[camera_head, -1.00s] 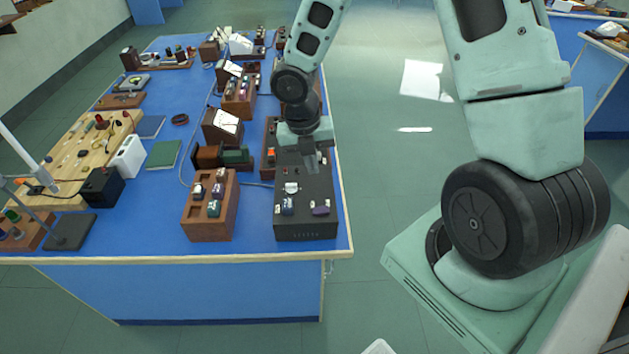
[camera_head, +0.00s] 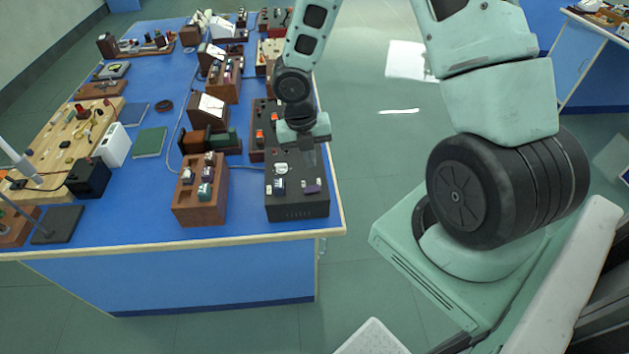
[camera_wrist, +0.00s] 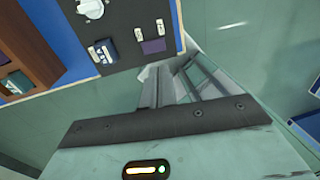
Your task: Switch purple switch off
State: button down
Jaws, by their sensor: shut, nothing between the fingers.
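The purple switch (camera_head: 312,186) sits at the front right of the top of a black box (camera_head: 297,209) near the table's right edge. In the wrist view the purple switch (camera_wrist: 153,46) lies by the box's edge, with a small white piece beside it. A blue switch (camera_head: 279,187) sits to its left, also seen in the wrist view (camera_wrist: 103,52). My gripper (camera_head: 309,164) is shut and empty, above the box's right side and just behind the purple switch in the head view. In the wrist view my gripper (camera_wrist: 162,78) appears apart from the switch. Whether the switch is on or off is unclear.
A brown wooden block (camera_head: 200,207) with several switches stands left of the black box. A white round knob (camera_wrist: 91,8) is on the box top. More instruments stand behind on the blue table (camera_head: 120,215). Open floor lies to the right.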

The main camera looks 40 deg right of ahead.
aim_at(317, 189)
jog(key=f, duration=0.5)
jog(key=d+f+b, duration=0.1)
jog(key=f, duration=0.2)
jog(key=shift+s+f, duration=0.25)
jog(key=shift+f, duration=0.1)
jog(key=shift+s+d+f, duration=0.1)
jog(key=shift+s+f, duration=0.1)
jog(key=shift+f, duration=0.1)
